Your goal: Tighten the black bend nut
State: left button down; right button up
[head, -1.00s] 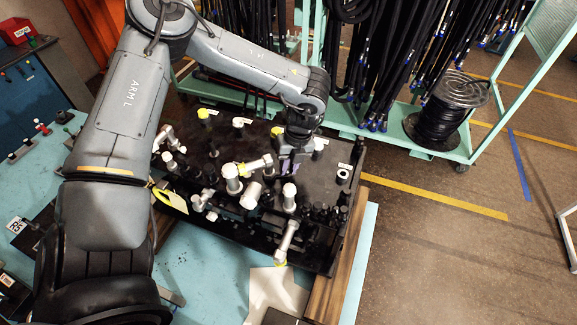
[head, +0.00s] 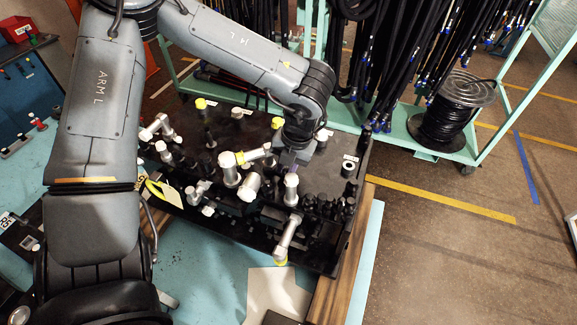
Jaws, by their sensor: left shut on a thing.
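My left gripper (head: 288,164) points down over the right half of the black fitting block (head: 268,125). It is shut on a fitting just behind an upright silver fitting (head: 291,188); its jaws hide most of what they hold. I cannot tell for certain whether this is the black bend nut. A silver bend with a yellow ring (head: 254,155) lies to the left of the jaws. Another silver bend (head: 286,238) slants toward the block's front edge, with a yellow ring at its lower end. My right gripper is not in view.
Several black fittings (head: 325,208) stand at the block's front right. Behind, a teal cart (head: 420,145) carries black hoses and a hose reel (head: 442,120). A pale sheet (head: 270,290) lies on the teal bench in front.

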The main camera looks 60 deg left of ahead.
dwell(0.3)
pick_arm(q)
jog(key=c, duration=1.3)
grip_release()
notch_tip(320, 180, up, 11)
jog(key=w+d+b, duration=0.1)
jog(key=shift+w+d+f, duration=0.15)
jog(key=shift+d, duration=0.2)
